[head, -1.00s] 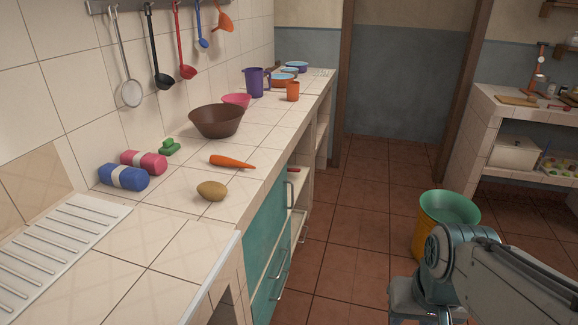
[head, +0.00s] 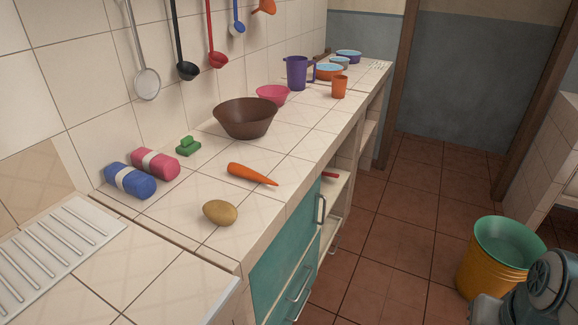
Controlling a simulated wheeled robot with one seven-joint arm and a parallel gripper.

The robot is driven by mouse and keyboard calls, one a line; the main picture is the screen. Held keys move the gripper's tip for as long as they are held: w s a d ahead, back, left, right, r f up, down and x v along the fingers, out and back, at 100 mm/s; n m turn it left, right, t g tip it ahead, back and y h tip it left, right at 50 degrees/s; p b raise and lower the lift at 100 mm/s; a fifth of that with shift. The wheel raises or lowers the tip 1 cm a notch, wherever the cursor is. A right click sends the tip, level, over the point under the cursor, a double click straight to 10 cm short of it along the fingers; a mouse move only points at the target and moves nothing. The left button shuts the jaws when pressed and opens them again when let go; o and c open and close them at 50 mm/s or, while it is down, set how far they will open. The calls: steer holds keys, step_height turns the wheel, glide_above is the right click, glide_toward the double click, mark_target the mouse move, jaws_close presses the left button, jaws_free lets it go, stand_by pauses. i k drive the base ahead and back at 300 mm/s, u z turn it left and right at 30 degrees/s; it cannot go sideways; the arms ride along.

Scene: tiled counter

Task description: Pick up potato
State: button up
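The potato (head: 220,212) is a tan-brown oval lying on the tiled counter (head: 180,222), near its front edge. Nothing touches it. It lies in front of the orange carrot. Part of my arm shows in the lower right corner, low over the floor and well apart from the potato. My gripper is outside the picture.
A carrot (head: 250,174), a brown bowl (head: 245,119), blue (head: 130,180) and pink (head: 156,163) rolls and a green item (head: 188,146) stand around the potato. A drainboard (head: 50,245) is at left. A yellow bucket with green top (head: 497,258) stands on the floor. Ladles hang above.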

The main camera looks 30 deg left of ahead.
mark_target(220, 212)
steer(key=i, duration=1.45)
steer(key=u, duration=4.1)
